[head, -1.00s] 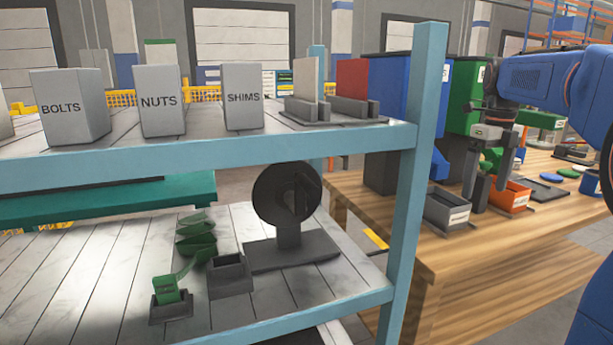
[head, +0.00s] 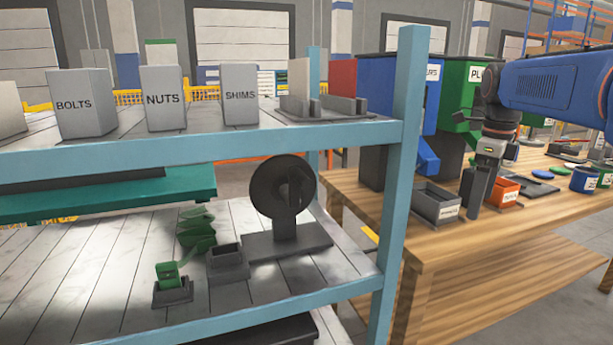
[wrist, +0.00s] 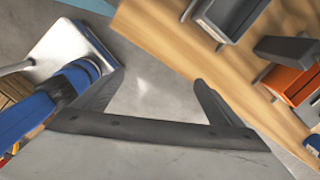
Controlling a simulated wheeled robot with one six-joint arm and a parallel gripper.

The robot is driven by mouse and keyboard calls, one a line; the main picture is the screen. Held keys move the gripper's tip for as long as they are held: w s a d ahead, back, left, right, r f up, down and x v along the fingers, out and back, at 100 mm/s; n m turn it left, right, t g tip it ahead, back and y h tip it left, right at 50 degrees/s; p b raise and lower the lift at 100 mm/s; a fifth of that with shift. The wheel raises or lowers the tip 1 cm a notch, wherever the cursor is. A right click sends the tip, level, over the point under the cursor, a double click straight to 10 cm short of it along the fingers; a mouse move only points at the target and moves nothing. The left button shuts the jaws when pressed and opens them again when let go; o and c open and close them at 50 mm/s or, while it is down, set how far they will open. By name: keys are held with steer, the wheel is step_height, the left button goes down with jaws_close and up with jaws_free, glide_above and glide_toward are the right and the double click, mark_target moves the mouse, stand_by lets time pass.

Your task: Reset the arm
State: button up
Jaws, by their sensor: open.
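My gripper (head: 487,172) hangs from my blue arm at the right of the head view, in front of the wooden workbench (head: 440,250). In the wrist view my gripper (wrist: 155,92) has its two dark fingers spread apart with nothing between them. Grey floor shows through the gap. The bench edge and its bins lie to the upper right there. The fingertips are small and partly unclear in the head view.
A grey bin (head: 436,203), a dark upright block (head: 473,192) and an orange bin (head: 503,192) stand on the bench near my gripper. A blue-framed shelf (head: 398,200) stands left, with labelled boxes like the nuts box (head: 165,98) and a dark reel (head: 283,196).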

steer(key=s+a+f+n+t, duration=0.2)
steer(key=s+a+f+n, duration=0.4)
steer(key=s+f+n, duration=0.3)
steer(key=s+a+f+n+t, duration=0.2)
steer(key=s+a+f+n, duration=0.4)
steer(key=s+f+n, duration=0.4)
steer(key=s+n, duration=0.6)
steer(key=n, duration=0.1)
steer(key=shift+s+f+n, duration=0.2)
steer(key=shift+f+n, duration=0.1)
steer(key=shift+n, duration=0.1)
